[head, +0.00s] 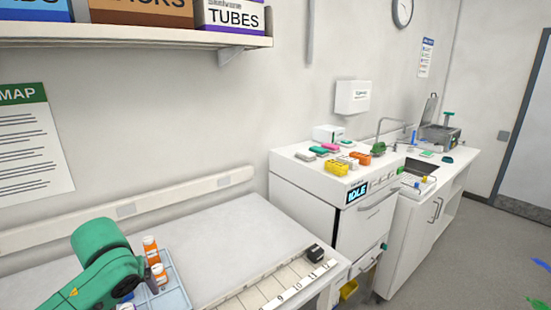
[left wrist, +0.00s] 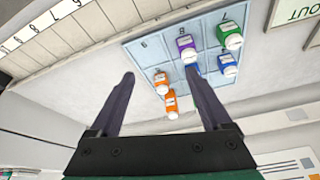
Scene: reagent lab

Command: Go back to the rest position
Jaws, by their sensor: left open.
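My left arm (head: 100,265) comes in at the lower left of the head view, green, beside a light blue tray (head: 178,297). Its fingers are not clear there. In the left wrist view my left gripper (left wrist: 160,76) is open, its two dark fingers apart with nothing held between them. Beyond the fingers lies the tray (left wrist: 209,52) with two orange bottles (left wrist: 162,84), a purple one (left wrist: 187,47), a green one (left wrist: 230,36) and blue ones (left wrist: 228,65). In the head view, orange bottles (head: 151,249) stand close to the arm. My right gripper is not in view.
A numbered strip (head: 262,290) with a small black block (head: 315,253) lies along the bench's front. A white machine (head: 330,205) reading IDLE carries coloured racks (head: 361,158). A shelf (head: 150,37) with boxes hangs above.

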